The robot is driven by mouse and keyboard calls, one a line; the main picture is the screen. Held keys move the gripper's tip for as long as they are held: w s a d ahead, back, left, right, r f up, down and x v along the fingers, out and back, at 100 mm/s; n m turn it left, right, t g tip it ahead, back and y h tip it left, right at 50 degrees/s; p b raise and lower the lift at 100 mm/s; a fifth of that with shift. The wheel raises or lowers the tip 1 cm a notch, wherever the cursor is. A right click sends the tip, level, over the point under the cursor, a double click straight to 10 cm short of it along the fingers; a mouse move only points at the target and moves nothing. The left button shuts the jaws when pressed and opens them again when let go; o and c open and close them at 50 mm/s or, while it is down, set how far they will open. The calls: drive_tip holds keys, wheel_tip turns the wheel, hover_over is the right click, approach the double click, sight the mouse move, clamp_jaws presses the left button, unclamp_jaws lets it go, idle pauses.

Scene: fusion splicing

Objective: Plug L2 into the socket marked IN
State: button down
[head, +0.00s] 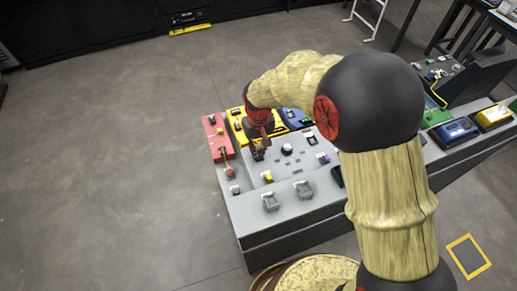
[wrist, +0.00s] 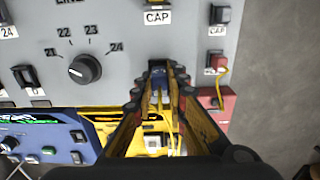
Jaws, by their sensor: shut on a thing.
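My gripper (wrist: 158,84) reaches over the grey panel (wrist: 118,28) in the wrist view, shut on a small dark plug (wrist: 158,71) between its fingertips. Yellow cable (wrist: 178,128) shows between and below the fingers. I cannot read an L2 mark on the plug, and the fingers hide much of it. In the head view my gripper (head: 259,152) is low over the left part of the console, near the yellow unit. I cannot read a socket marked IN in either view. I cannot tell whether the plug touches the panel.
A black rotary knob (wrist: 84,69) with numbers around it is left of my gripper. A dark part marked CAP (wrist: 156,3) is ahead. A red unit (wrist: 214,103) with a yellow lead is on the right. A blue unit (wrist: 62,140) and a yellow unit (head: 238,122) stand close by.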

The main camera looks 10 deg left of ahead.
drive_tip(key=shift+f, duration=0.35)
drive_tip(key=c, duration=1.7)
unclamp_jaws()
wheel_tip(320, 180, up, 12)
drive_tip(key=shift+r, duration=0.1)
